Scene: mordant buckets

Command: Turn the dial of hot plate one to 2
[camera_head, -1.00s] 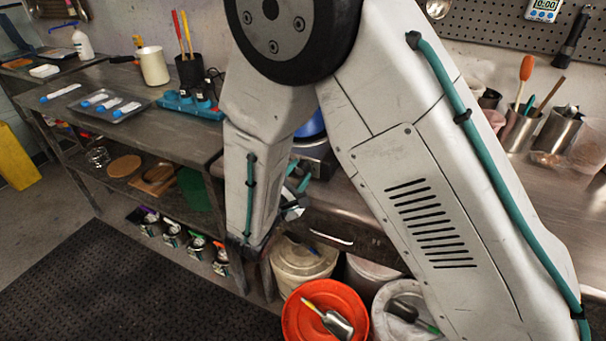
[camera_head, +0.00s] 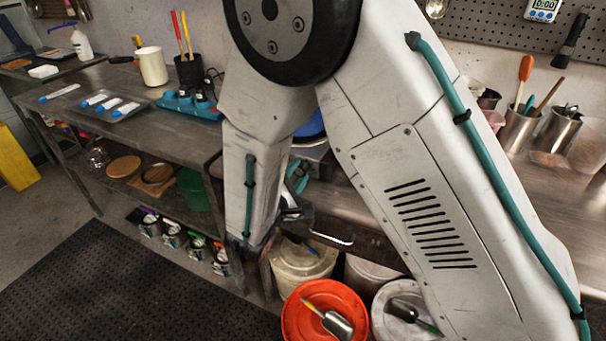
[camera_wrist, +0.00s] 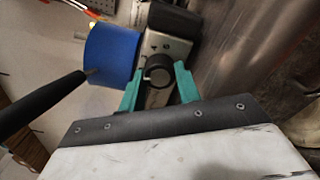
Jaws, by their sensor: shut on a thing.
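In the wrist view my gripper (camera_wrist: 159,84) has its two teal fingers on either side of the black dial (camera_wrist: 158,72) of a hot plate. The fingers are shut on the dial. The hot plate's front panel (camera_wrist: 168,46) is light metal with small dark marks; I cannot read the dial's setting. A blue pot (camera_wrist: 113,52) with a black handle (camera_wrist: 40,105) sits on the plate. In the head view my arm hides most of the hot plate (camera_head: 312,151) and the dial, and only a little of the blue pot (camera_head: 311,124) shows.
An orange-lidded bucket (camera_head: 352,300) and a white-lidded bucket (camera_head: 385,325), each with a scoop on top, stand below the metal bench. Metal cups of tools (camera_head: 520,130) stand at the right. The pot's handle reaches out close to my gripper.

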